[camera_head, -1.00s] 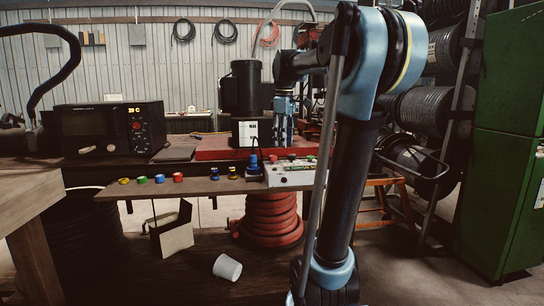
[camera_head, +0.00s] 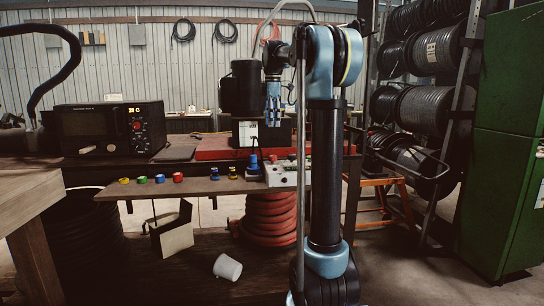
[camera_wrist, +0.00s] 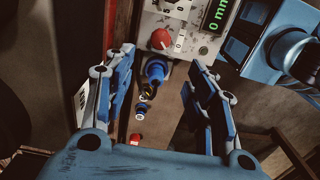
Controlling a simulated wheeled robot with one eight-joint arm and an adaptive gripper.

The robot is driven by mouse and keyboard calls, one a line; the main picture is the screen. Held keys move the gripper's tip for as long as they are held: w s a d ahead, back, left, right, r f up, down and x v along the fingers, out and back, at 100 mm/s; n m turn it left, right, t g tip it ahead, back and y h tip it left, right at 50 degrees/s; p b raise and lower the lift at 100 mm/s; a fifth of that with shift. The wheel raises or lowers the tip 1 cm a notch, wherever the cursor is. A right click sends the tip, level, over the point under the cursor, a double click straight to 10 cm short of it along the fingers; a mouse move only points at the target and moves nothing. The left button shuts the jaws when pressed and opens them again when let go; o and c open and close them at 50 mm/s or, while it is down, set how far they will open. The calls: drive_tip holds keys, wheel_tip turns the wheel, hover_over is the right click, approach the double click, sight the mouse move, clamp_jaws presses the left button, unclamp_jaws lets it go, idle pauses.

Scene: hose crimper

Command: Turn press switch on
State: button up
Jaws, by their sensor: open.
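A pale control box (camera_head: 282,174) stands at the right end of the narrow wooden shelf. In the wrist view its panel (camera_wrist: 190,45) shows a red knob (camera_wrist: 161,39), number marks and a green-lit display (camera_wrist: 215,14) reading in mm. Which control is the press switch, and its state, I cannot tell. My gripper (camera_head: 273,120) hangs above the shelf beside the black motor-like cylinder (camera_head: 240,88). In the wrist view my gripper (camera_wrist: 160,62) is open and empty, its fingers on either side of a blue connector (camera_wrist: 156,70) below the knob, with no visible contact.
Small coloured fittings (camera_head: 160,178) line the shelf (camera_head: 200,187) to the left. A red base (camera_head: 220,154) lies behind it, and a black device with a display (camera_head: 110,128) stands left. Red coiled hose (camera_head: 270,220) and a white cup (camera_head: 227,267) are below. Hose reels fill the right.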

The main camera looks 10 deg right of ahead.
sight(273, 159)
wheel_tip(273, 159, down, 14)
drive_tip(key=shift+f, duration=0.25)
idle(0.3)
drive_tip(key=c, duration=1.1)
